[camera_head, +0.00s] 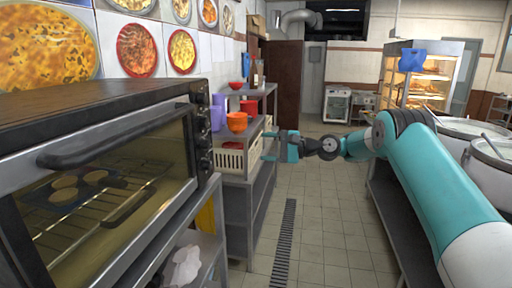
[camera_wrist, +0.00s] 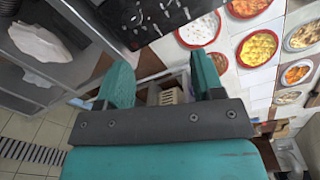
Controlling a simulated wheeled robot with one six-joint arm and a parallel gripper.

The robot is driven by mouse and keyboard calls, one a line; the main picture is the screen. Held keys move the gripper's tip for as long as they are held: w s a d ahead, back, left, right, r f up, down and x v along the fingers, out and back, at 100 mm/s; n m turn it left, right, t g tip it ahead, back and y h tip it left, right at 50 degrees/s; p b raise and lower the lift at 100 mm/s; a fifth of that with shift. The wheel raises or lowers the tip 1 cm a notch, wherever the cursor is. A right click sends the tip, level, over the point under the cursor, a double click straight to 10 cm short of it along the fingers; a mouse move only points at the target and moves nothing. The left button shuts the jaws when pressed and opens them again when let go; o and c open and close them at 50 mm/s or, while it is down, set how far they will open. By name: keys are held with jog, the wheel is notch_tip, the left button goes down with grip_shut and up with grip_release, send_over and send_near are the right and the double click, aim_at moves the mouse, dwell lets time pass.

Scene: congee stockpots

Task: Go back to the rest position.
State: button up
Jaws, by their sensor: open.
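My gripper (camera_head: 270,146) is at the end of my teal arm, held out to the left over the aisle in the head view. Its fingers point toward the shelf with the cream basket (camera_head: 230,160), and from this view I cannot tell the exact gap between them. In the wrist view the two teal fingers of my gripper (camera_wrist: 160,85) stand apart with nothing held between them. The basket (camera_wrist: 170,96) shows small beyond the fingers there.
An oven (camera_head: 100,190) with a glass door fills the left side. Orange bowls (camera_head: 237,122) and a purple cup (camera_head: 217,113) stand on the grey shelf (camera_head: 238,205). Large stockpots (camera_head: 490,160) are at the right. A lit display cabinet (camera_head: 430,80) stands behind. The tiled aisle (camera_head: 325,215) is clear.

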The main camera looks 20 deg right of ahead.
jog(key=s+a+n+g+h+b, duration=0.55)
jog(key=s+a+n, duration=0.45)
jog(key=s+a, duration=0.7)
jog(key=s+d+f+n+g+h+b, duration=0.1)
jog(key=s+f+n, duration=0.1)
jog(key=s, duration=0.7)
jog(key=s+d+f+n+g+h+b, duration=0.1)
jog(key=s+d+f+n+h+b, duration=0.1)
jog(key=s, duration=0.8)
jog(key=s+d+f+n+g+h+b, duration=0.1)
jog(key=s+f, duration=0.4)
jog(key=s, duration=0.5)
jog(key=d+n+h+b, duration=0.1)
jog(key=n, duration=0.1)
jog(key=shift+n, duration=0.3)
jog(key=shift+w, duration=0.1)
jog(key=shift+c, duration=0.3)
